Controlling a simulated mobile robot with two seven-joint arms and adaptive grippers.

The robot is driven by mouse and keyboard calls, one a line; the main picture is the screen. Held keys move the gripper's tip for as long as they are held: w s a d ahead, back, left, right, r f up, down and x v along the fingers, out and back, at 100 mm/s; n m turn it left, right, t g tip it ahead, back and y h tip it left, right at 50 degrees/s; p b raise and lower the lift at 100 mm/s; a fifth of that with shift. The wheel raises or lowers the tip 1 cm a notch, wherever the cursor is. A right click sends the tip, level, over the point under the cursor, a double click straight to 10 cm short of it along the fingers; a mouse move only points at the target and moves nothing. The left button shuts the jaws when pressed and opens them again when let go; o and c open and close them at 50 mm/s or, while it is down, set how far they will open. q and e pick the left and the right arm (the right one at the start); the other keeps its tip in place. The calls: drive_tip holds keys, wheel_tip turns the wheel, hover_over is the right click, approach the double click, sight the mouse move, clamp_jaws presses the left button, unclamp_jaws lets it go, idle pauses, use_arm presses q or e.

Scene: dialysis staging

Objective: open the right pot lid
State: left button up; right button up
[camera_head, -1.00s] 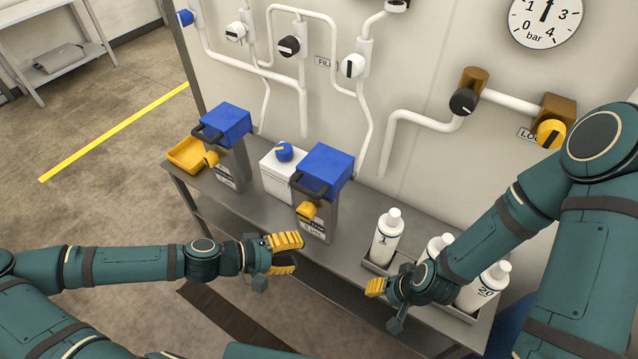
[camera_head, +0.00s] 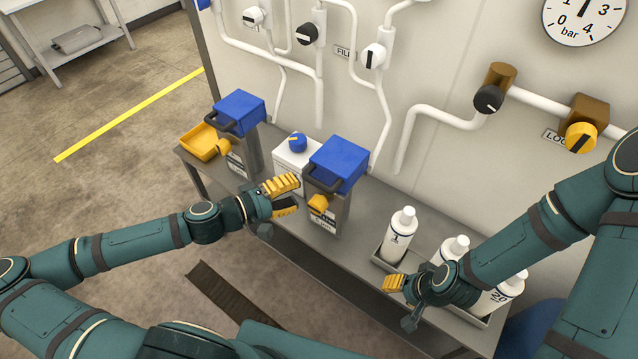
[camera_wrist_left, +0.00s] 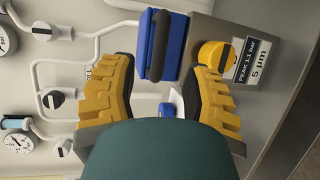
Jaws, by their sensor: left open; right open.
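The right pot (camera_head: 325,210) is a grey metal box with a closed blue lid (camera_head: 339,163), a dark handle (camera_head: 325,185) and a yellow knob (camera_head: 318,204) on its front. My left gripper (camera_head: 288,197) is open and empty, just left of this pot. In the left wrist view the blue lid (camera_wrist_left: 174,45) and dark handle (camera_wrist_left: 159,48) appear ahead, beyond the open yellow fingers (camera_wrist_left: 160,90). The left pot (camera_head: 242,155) also has a closed blue lid (camera_head: 239,111). My right gripper (camera_head: 400,290) is over the front of the bench near the bottles; its fingers are partly hidden.
A white box with a blue knob (camera_head: 298,142) stands between the pots. A yellow tray (camera_head: 203,143) is at the bench's left end. Several white bottles (camera_head: 400,234) stand in a tray on the right. Pipes and valves (camera_head: 488,98) line the wall behind.

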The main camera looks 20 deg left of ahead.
sight(315, 185)
use_arm(q)
drive_tip(key=x, duration=0.7)
drive_tip(key=shift+w+d+f, duration=0.15)
clamp_jaws()
